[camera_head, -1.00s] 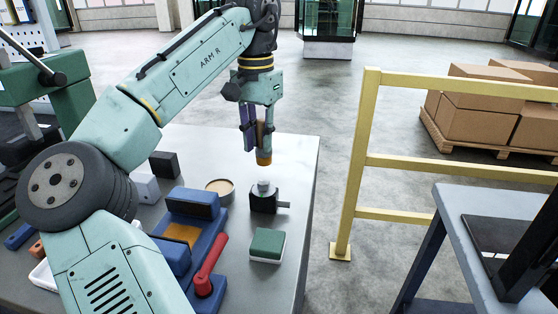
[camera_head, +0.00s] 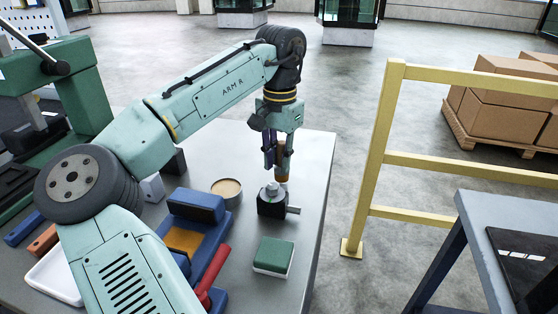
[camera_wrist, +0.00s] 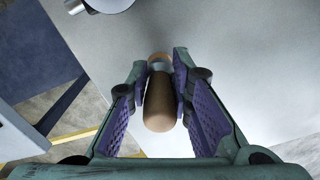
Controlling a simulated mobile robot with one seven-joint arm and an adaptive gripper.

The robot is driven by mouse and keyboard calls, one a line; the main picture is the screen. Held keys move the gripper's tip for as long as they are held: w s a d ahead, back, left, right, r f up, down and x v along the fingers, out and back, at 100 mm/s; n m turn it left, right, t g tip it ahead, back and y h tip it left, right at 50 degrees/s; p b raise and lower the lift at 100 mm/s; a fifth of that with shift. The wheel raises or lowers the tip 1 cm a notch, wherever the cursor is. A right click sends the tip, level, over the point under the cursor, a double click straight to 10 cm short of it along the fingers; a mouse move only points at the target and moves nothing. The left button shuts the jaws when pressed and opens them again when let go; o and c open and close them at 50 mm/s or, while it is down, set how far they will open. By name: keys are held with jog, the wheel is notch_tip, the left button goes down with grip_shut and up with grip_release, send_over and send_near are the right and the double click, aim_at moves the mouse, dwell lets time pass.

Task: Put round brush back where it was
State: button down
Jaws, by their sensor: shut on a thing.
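The round brush (camera_head: 283,163) has a tan handle and an orange-brown lower end, and it hangs upright. My gripper (camera_head: 275,155) is shut on it, over the far right part of the grey table (camera_head: 306,200). In the wrist view the brush (camera_wrist: 160,103) is seen end-on between the two purple-padded fingers (camera_wrist: 160,88). In the head view its lower end is just behind the small black block with a round metal top (camera_head: 272,200). I cannot tell whether it touches the table.
A round tin (camera_head: 227,190) stands left of the black block. A green-and-white block (camera_head: 272,255) lies in front. A blue vise-like fixture with a red handle (camera_head: 208,285) is further left. A yellow railing (camera_head: 372,160) stands right of the table.

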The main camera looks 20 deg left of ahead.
jog(key=shift+f, duration=0.6)
jog(key=c, duration=1.4)
grip_release()
jog(key=shift+f, duration=0.1)
jog(key=shift+c, duration=0.2)
notch_tip(320, 180, up, 12)
jog(key=shift+w+d+r, duration=0.1)
jog(key=shift+r, duration=0.05)
